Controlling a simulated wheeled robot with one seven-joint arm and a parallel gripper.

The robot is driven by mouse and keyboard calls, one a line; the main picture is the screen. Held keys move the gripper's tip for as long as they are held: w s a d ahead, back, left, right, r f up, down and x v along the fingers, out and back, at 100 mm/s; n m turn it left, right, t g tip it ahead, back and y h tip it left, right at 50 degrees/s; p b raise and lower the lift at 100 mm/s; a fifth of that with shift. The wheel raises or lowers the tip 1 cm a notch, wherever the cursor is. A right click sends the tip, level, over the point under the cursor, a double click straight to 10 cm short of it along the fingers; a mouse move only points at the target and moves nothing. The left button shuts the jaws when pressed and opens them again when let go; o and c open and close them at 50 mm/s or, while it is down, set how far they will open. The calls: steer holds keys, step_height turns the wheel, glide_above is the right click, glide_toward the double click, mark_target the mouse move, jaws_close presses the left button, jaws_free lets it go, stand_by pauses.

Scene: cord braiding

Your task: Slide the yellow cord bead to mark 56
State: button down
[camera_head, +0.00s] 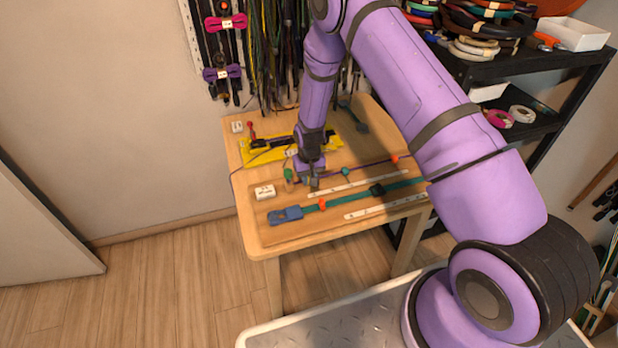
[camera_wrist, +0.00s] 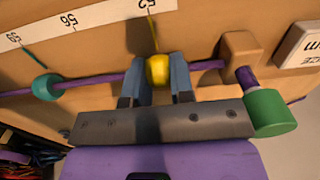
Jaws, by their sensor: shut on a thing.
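The yellow bead (camera_wrist: 158,71) sits on a purple cord (camera_wrist: 205,66). My gripper (camera_wrist: 160,85) has its two fingers around the bead, one on each side; in the head view the gripper (camera_head: 311,184) is low over the table's board and hides the bead. A white scale strip (camera_wrist: 100,17) runs beside the cord, its numbers upside down in the wrist view.
A teal bead (camera_wrist: 47,87) with its own pointer is on the same cord, left of the yellow one. A wooden post (camera_wrist: 240,55) and green knob (camera_wrist: 270,112) stand close on the right. A second teal cord (camera_head: 350,196) runs nearer the front.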

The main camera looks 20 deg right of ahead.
mark_target(327, 179)
steer(key=d, duration=0.6)
steer(key=shift+d, duration=0.25)
steer(key=c, duration=1)
jaws_free()
steer(key=shift+o, duration=0.2)
steer(key=shift+r, duration=0.1)
step_height(327, 179, up, 11)
